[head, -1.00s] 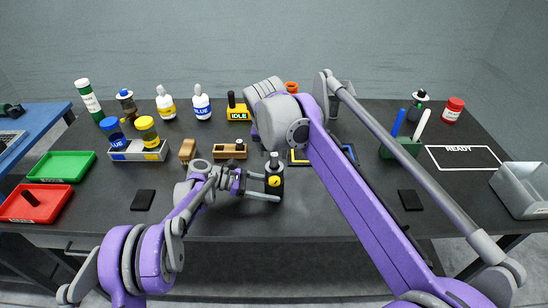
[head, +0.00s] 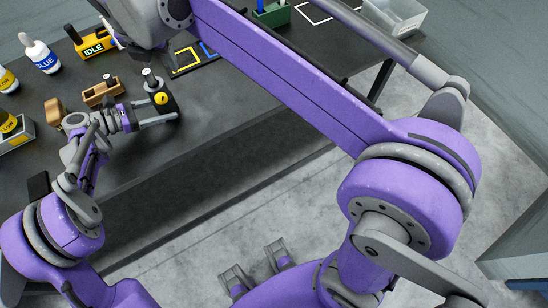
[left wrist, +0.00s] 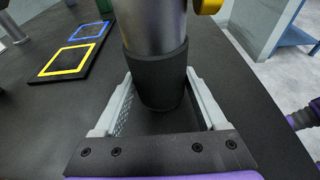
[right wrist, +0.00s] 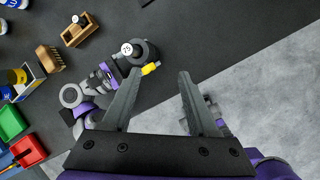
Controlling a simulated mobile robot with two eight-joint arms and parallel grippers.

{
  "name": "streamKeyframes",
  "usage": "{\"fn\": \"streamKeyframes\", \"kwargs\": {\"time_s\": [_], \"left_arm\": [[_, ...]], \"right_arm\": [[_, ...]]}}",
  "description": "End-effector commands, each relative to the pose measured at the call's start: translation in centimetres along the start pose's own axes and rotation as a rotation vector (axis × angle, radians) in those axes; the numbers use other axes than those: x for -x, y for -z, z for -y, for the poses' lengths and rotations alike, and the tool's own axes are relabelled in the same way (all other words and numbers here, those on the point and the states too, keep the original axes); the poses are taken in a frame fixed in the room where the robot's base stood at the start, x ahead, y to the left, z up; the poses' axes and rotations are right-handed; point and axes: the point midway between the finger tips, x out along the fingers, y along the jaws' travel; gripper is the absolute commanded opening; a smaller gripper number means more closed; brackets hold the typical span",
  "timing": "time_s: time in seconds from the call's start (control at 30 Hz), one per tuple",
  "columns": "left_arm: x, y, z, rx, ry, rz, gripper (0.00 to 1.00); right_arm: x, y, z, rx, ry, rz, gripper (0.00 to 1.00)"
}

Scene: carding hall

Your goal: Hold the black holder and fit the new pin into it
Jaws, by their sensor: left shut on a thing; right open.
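The black holder (head: 170,108) stands upright at the table's front edge, with a yellow knob (head: 161,99) on its side and a silver piece (head: 148,76) at its top. My left gripper (head: 158,118) is shut on it. In the left wrist view, the holder's dark round body (left wrist: 157,78) sits between the fingers. A wooden block (head: 103,93) behind it carries a small upright dark piece; I cannot tell whether this is the new pin. My right gripper (right wrist: 159,73) is open and empty; the holder (right wrist: 148,48) shows beyond its left finger. In the head view, I cannot make it out clearly.
A wooden brush (head: 55,112) lies left of the block. A blue-labelled bottle (head: 42,57) and the yellow IDLE stand (head: 95,43) are behind. Yellow and blue framed marks (left wrist: 72,58) lie on a dark board. Green and red trays (right wrist: 10,121) show at the far left.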

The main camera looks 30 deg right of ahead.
Motion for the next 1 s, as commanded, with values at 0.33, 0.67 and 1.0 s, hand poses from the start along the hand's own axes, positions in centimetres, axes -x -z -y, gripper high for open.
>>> {"fn": "streamKeyframes", "kwargs": {"time_s": [0.33, 0.67, 1.0], "left_arm": [[0.0, 0.0, 0.0, 0.000, -0.001, -0.001, 0.00], [0.0, 0.1, 0.0, 0.000, 0.000, -0.001, 0.00], [0.0, 0.1, 0.0, 0.000, 0.001, -0.001, 0.00]], "right_arm": [[-3.9, 4.6, 13.4, -1.067, -0.022, -0.017, 0.59], [-8.9, 12.5, 24.9, -2.026, -0.050, -0.050, 0.59], [-11.7, 16.9, 29.8, -2.479, -0.064, -0.078, 0.59]]}}
